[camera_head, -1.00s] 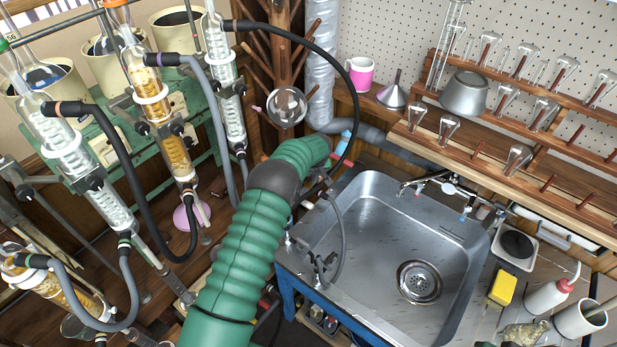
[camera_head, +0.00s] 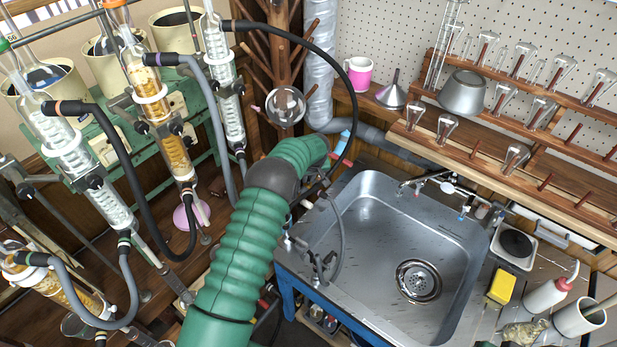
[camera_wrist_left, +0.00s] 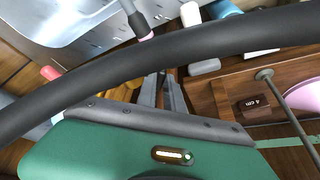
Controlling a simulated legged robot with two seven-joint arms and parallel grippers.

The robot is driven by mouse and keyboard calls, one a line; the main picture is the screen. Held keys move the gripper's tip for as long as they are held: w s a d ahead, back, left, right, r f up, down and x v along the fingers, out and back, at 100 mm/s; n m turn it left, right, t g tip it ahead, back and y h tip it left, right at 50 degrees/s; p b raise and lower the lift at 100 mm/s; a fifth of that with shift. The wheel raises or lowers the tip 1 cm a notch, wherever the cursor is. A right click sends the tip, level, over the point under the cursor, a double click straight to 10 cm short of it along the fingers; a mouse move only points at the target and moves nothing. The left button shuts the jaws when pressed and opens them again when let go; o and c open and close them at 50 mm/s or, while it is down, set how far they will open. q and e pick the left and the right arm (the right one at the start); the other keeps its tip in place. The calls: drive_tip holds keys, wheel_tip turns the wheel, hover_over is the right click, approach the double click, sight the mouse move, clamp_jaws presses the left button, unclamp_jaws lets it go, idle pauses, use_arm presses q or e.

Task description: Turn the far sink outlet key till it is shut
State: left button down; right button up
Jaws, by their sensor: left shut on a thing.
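My left arm's green sleeve reaches in the head view to the far left corner of the steel sink (camera_head: 440,262). My left gripper is mostly hidden there behind the arm. In the left wrist view its grey fingers (camera_wrist_left: 162,95) are closed together, partly covered by a thick dark hose (camera_wrist_left: 215,47). The far outlet key between the fingers cannot be made out. A hose end with a pink ring (camera_wrist_left: 143,28) and white fittings (camera_wrist_left: 203,66) are just beyond the fingers. My right gripper is not in view.
A black hose (camera_head: 330,70) arcs down close to my left wrist. Glass condensers (camera_head: 150,90) with hoses stand on the left. The sink tap (camera_head: 440,183) is at the back. A yellow sponge (camera_head: 501,287) and bottle (camera_head: 550,294) stand right of the empty basin.

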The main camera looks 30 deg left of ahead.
use_arm(q)
drive_tip(key=m, duration=0.1)
drive_tip(key=m+h, duration=0.1)
drive_tip(key=m, duration=0.1)
drive_tip(key=m+t, duration=0.1)
drive_tip(key=shift+s+a+r+m, duration=0.1)
drive_tip(key=shift+a+m, duration=0.2)
drive_tip(key=shift+a+m+t+h+b, duration=0.15)
drive_tip(key=shift+m+h, duration=0.35)
drive_tip(key=shift+m, duration=0.65)
drive_tip(key=shift+m+t+h+b, duration=0.2)
drive_tip(key=shift+m+h, duration=0.3)
drive_tip(key=shift+m, duration=0.65)
drive_tip(key=c, duration=1.5)
unclamp_jaws()
drive_tip(key=shift+o, duration=0.2)
